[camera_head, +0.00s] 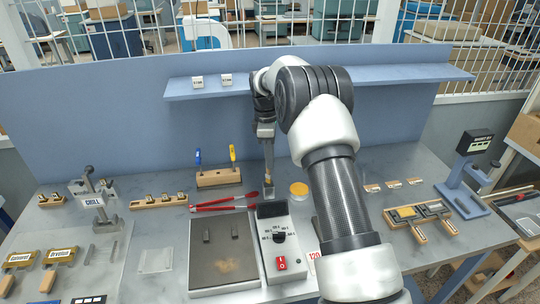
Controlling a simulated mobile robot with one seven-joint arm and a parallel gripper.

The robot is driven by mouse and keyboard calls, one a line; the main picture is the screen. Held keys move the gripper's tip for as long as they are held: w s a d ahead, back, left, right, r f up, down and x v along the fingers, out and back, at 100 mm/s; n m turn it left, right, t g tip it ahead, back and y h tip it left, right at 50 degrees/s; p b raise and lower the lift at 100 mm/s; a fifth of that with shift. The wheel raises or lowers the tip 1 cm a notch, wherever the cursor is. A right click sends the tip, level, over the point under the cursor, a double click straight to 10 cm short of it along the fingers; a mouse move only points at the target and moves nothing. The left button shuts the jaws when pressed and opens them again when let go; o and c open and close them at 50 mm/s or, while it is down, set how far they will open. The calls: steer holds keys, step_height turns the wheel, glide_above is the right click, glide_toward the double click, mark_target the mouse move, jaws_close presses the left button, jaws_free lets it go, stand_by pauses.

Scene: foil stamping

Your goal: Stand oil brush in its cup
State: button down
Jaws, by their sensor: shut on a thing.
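My gripper (267,168) points down over the back middle of the bench, just behind the grey control box. It is shut on a slim thing, most likely the oil brush (268,181), of which only a small tan and dark part shows below the fingers. A small grey piece (268,193) is right under it and may be the cup; at this size I cannot tell whether the brush is inside it or above it. A round yellow-topped tin (299,189) stands to the right, apart from the gripper.
A wooden block (219,178) with blue and yellow handled tools stands to the left. Red-handled tongs (224,204) lie before it. The hot plate (223,255) and control box (280,240) fill the front middle. A blue shelf (400,75) is behind. Type trays (418,215) lie right.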

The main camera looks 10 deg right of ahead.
mark_target(270, 174)
steer(key=shift+f+b, duration=0.9)
steer(key=shift+f, duration=1.25)
steer(key=c, duration=1.7)
jaws_free()
steer(key=r, duration=0.7)
steer(key=shift+a+r, duration=0.2)
steer(key=shift+r, duration=0.1)
steer(key=shift+f, duration=0.1)
